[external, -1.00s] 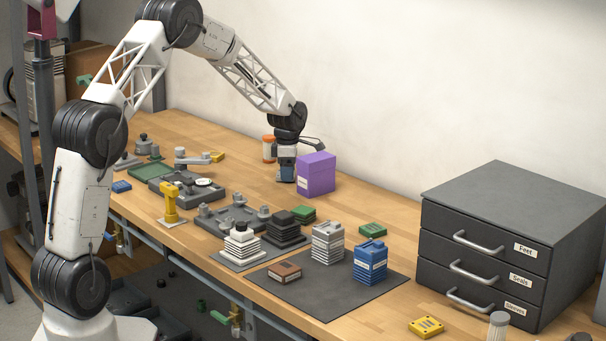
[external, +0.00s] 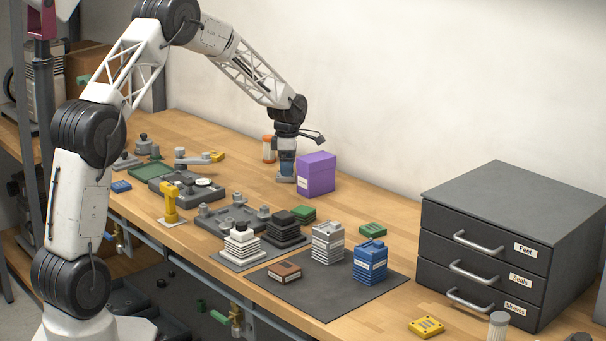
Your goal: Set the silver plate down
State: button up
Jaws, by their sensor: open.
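My gripper (external: 287,171) points down over the bench at the back, just left of the purple box. Its jaws are open. A small flat grey piece (external: 286,180), which looks like the silver plate, lies on the wooden bench top directly under the fingertips. It is too small to tell whether the fingers still touch it or stand just clear of it.
The purple box (external: 316,174) stands close on the right of my gripper, and an orange-capped jar (external: 268,149) is behind it on the left. Grey fixtures (external: 233,216) lie in front. A dark mat (external: 325,299) with several stacked blocks is at the front right.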

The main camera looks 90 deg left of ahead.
notch_tip(320, 180, up, 10)
dwell(0.5)
jog(key=shift+f, duration=0.1)
dwell(0.8)
